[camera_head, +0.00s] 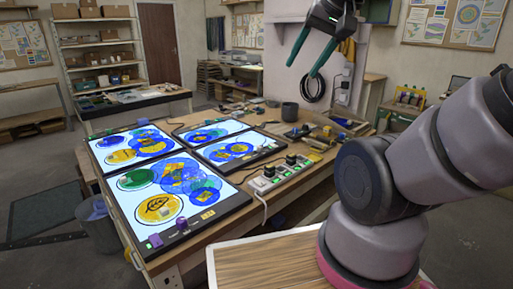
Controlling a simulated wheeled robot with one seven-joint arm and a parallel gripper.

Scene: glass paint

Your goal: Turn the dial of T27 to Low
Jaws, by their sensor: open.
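My gripper (302,70) hangs at the top, with its two green fingers apart and nothing between them. It is well above the worktable and touches nothing. Several lit panels (232,203) with blue, green and yellow circles lie on the table. A purple knob (181,223) and a purple block-like piece (155,240) sit at the near edge of the front panel. A pale control strip (263,187) with several dark knobs lies right of the panels. No label T27 or Low mark is readable, so I cannot tell which part is the T27 dial.
A dark cup (290,112) and several small items stand at the back right of the worktable (285,198). A cable runs from the strip over the front edge. A grey bin (98,224) stands left of the table. Open floor lies at left.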

